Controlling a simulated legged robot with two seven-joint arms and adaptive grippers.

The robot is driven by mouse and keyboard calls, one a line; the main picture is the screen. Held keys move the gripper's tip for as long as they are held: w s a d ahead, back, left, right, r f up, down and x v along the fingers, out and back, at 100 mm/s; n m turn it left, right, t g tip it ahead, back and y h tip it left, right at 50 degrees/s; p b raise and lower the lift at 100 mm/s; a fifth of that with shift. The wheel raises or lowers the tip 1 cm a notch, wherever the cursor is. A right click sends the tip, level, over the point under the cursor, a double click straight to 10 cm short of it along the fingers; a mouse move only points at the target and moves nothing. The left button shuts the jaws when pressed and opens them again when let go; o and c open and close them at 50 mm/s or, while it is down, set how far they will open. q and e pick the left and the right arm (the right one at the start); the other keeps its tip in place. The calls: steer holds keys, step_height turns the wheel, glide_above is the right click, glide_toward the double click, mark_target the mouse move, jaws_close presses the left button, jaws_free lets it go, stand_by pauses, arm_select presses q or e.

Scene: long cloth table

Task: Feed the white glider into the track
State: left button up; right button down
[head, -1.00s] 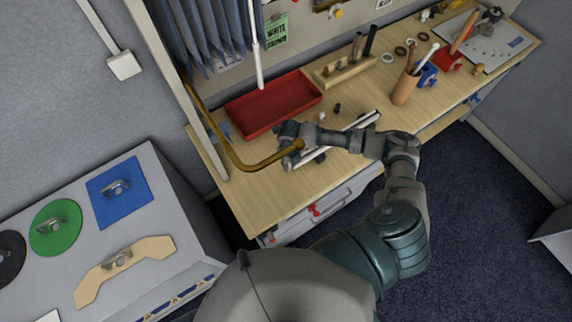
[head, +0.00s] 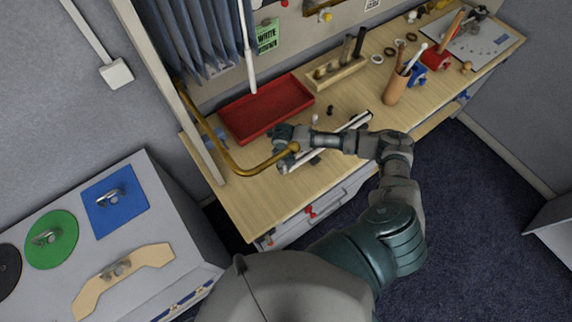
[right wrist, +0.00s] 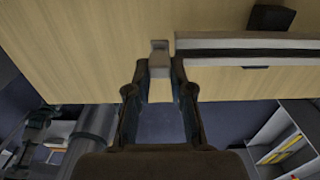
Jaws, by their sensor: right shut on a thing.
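My right gripper (right wrist: 155,80) is shut on the white glider (right wrist: 158,60), a small pale block between the fingertips in the right wrist view. The track (right wrist: 245,44), a pale rail with a dark slot along its middle, lies just right of the glider there. The glider is beside the track's near end, roughly in line with it; I cannot tell whether they touch. In the head view my right gripper (head: 284,143) is over the left end of the track (head: 352,124), and the glider is hidden. My left gripper is not in view.
A red tray (head: 266,108) stands behind the gripper, and a curved brass bar (head: 247,169) passes close to its left. A wooden block with tools (head: 338,72) and a tool cup (head: 396,88) stand farther right. The table's front left (head: 240,200) is clear.

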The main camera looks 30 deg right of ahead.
steer(key=shift+a+r, duration=0.15)
steer(key=shift+a, duration=0.75)
steer(key=shift+d, duration=0.6)
steer(key=shift+d+f, duration=0.2)
steer(key=shift+d, duration=0.05)
steer(key=shift+a+r, duration=0.3)
steer(key=shift+a, duration=0.25)
steer(key=shift+a+r, duration=0.1)
steer(key=shift+a, duration=0.05)
steer(key=shift+d, duration=0.6)
steer(key=shift+w+d, duration=0.1)
steer(key=shift+d, duration=0.6)
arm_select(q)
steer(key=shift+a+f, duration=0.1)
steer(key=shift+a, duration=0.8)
arm_select(e)
steer(key=shift+w+d, duration=0.1)
steer(key=shift+d, duration=0.85)
